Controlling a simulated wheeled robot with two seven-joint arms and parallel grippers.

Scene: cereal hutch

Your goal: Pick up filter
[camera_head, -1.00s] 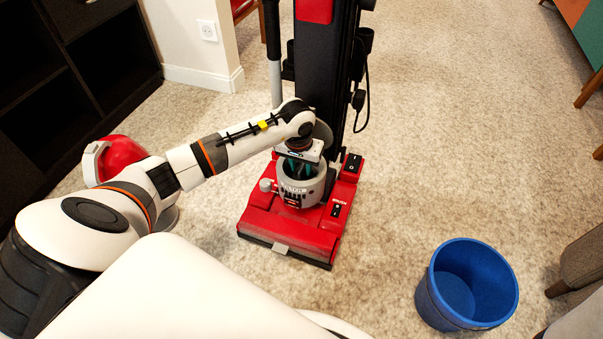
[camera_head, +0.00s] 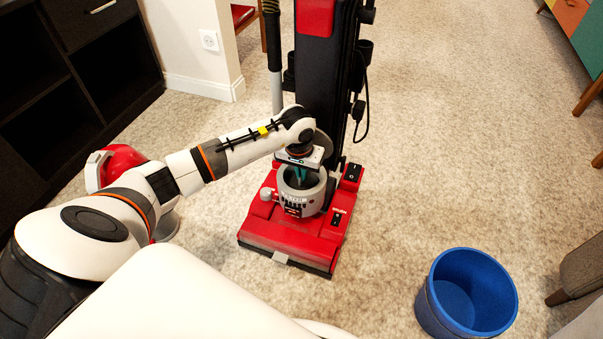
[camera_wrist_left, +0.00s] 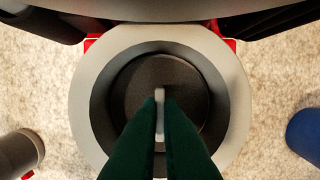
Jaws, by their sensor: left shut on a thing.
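A red and black upright vacuum cleaner (camera_head: 288,235) stands on the carpet. A grey round cup (camera_head: 316,197) sits open-topped on its base. In the left wrist view the cup's grey ring (camera_wrist_left: 88,95) surrounds the filter, a dark disc with a light upright tab (camera_wrist_left: 160,97). My left gripper (camera_head: 301,182) reaches down into the cup from above. Its green fingers (camera_wrist_left: 160,110) are shut on the filter's tab, one on each side. The filter's lower part is hidden in the cup. My right gripper is not in view.
A blue bucket (camera_head: 467,292) stands on the carpet at the lower right. A red and white object (camera_head: 122,160) lies left of the vacuum, partly behind my arm. Black shelving (camera_head: 90,65) stands at the left. Open carpet (camera_head: 440,140) lies to the right.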

